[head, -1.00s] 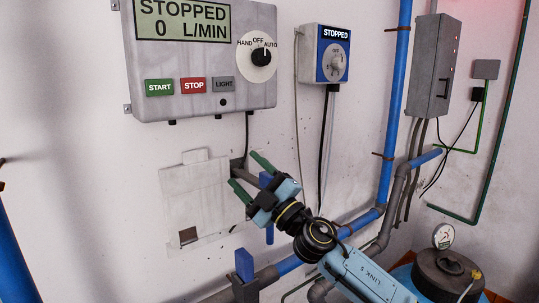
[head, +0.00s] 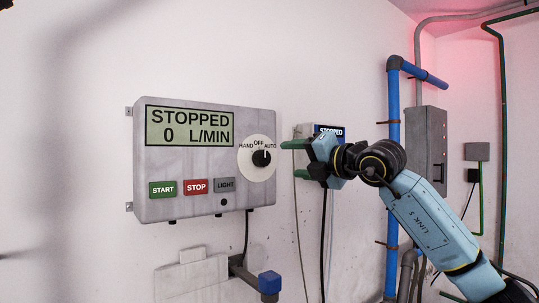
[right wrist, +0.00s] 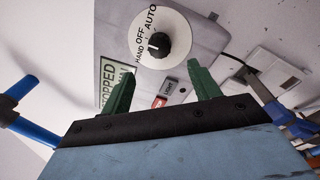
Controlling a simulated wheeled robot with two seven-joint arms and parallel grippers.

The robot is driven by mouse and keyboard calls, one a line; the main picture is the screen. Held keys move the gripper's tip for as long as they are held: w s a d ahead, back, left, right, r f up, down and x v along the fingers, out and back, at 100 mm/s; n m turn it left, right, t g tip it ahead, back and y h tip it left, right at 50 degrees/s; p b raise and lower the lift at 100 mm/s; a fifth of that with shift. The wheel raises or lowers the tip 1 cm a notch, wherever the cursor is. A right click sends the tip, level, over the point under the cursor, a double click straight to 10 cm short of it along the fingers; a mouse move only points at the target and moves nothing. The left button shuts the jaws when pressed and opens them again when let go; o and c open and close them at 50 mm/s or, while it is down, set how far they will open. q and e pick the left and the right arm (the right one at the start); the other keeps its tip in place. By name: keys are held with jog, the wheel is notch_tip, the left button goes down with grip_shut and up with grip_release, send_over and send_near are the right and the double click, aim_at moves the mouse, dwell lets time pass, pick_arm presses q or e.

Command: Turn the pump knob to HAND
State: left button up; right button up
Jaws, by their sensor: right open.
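The pump knob (head: 261,158) is a black knob on a round white dial marked HAND, OFF and AUTO, at the upper right of the grey control panel (head: 200,207). The panel display reads STOPPED, 0 L/MIN. My right gripper (head: 291,160) is open and empty, just right of the dial in the head view, its green fingers pointing left towards the knob. In the right wrist view the knob (right wrist: 152,47) lies beyond the gap between the fingers (right wrist: 160,80), apart from them. My left gripper is not in view.
START (head: 163,189), STOP (head: 196,186) and LIGHT (head: 224,185) buttons sit below the display. A second, blue-faced box (head: 329,129) is partly hidden behind my right gripper. A blue pipe (head: 394,110) and a grey cabinet (head: 428,145) stand farther right.

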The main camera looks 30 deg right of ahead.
aim_at(265, 159)
jog(key=w+p, duration=0.1)
jog(key=w, duration=0.1)
jog(key=w+a+p, duration=0.1)
jog(key=w, duration=0.2)
jog(key=w+p, duration=0.1)
jog(key=w, duration=0.2)
jog(key=shift+a+r, duration=0.15)
jog(key=shift+a, duration=0.1)
jog(key=shift+w+a+p, duration=0.1)
jog(key=shift+w+p, duration=0.2)
jog(key=shift+w, duration=0.4)
jog(key=shift+c, duration=0.4)
jog(key=c, duration=0.9)
